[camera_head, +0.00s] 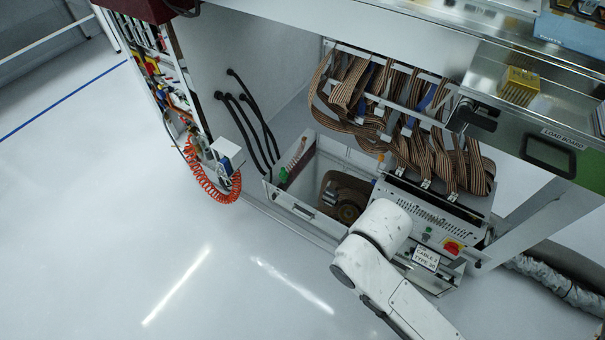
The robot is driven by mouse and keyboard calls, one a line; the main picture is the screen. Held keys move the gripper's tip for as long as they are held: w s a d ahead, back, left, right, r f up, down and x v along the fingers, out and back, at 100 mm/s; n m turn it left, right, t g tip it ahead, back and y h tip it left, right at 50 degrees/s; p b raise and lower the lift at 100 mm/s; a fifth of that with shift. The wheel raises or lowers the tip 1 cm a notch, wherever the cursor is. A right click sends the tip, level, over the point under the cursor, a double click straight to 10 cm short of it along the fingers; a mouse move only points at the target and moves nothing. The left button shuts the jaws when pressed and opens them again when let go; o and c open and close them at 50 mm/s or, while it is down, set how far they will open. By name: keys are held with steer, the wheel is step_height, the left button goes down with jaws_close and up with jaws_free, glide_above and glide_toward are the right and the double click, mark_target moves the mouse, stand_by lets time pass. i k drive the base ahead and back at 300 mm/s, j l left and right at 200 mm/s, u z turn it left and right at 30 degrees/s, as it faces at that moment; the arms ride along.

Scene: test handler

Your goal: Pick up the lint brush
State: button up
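I cannot make out a lint brush for certain. A slim pale-pink and white item with a green end (292,162) leans at the left inner corner of an open-topped white bin (303,212); it is too small to tell what it is. A brown, round, dark-centred object (346,205) sits inside the bin, partly in shadow. My white arm reaches in from the bottom right, and its rounded joint is in front of the bin's right side. My gripper is not visible, so its opening and any contact are hidden.
Striped ribbon cables (390,110) hang above the bin. A control panel with a red-yellow switch (453,247) stands right of it. A coiled orange hose (212,186) and black cables (250,125) are at left. A gold ridged block (518,86) sits upper right. The floor at lower left is clear.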

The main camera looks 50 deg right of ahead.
mark_target(329, 194)
steer(key=i+j, duration=0.15)
steer(key=i, duration=0.3)
steer(key=i+j+z, duration=0.1)
steer(key=i, duration=0.35)
steer(key=i+j, duration=0.15)
steer(key=i, duration=0.25)
steer(key=i+j+z, duration=0.1)
steer(key=i, duration=0.35)
steer(key=i+j+z, duration=0.3)
steer(key=i+j, duration=0.3)
steer(key=j, duration=0.15)
steer(key=j+z, duration=0.15)
steer(key=z, duration=0.2)
steer(key=i+j+z, duration=0.1)
steer(key=z, duration=0.3)
steer(key=j+z, duration=0.35)
steer(key=k+l+z, duration=0.1)
steer(key=z, duration=0.2)
steer(key=l+z, duration=0.3)
steer(key=k+l, duration=0.05)
